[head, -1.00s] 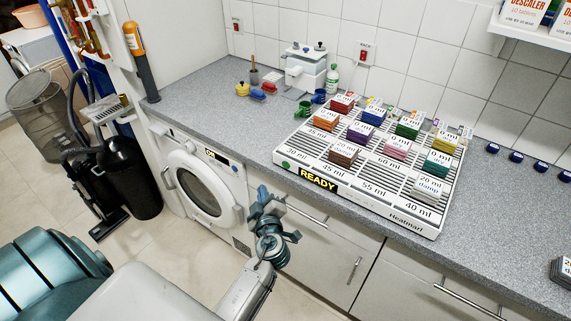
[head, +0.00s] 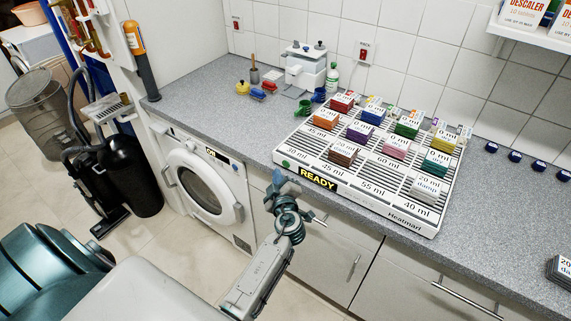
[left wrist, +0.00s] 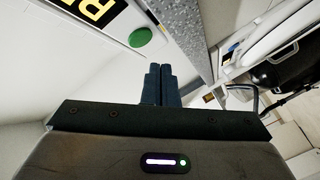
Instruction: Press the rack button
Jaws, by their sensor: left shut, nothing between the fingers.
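The white slatted rack (head: 408,221) stands on the counter with a yellow-on-black READY display (head: 318,179) on its front face. A round green button (head: 285,163) sits at the left end of that face. The green button also shows in the left wrist view (left wrist: 140,37), ahead of the fingers and to their left. My left gripper (head: 277,178) is shut and empty, in front of and just below the button, apart from it. Its closed fingers also show in the left wrist view (left wrist: 160,72). My right gripper is not in view.
Several coloured, labelled blocks, such as a red-brown one (head: 343,152), stand on the rack. The counter (head: 210,93) has a white device (head: 305,70) at the back. A washing machine (head: 205,180) and cabinets are below. A red wall switch (head: 362,57) is behind the rack.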

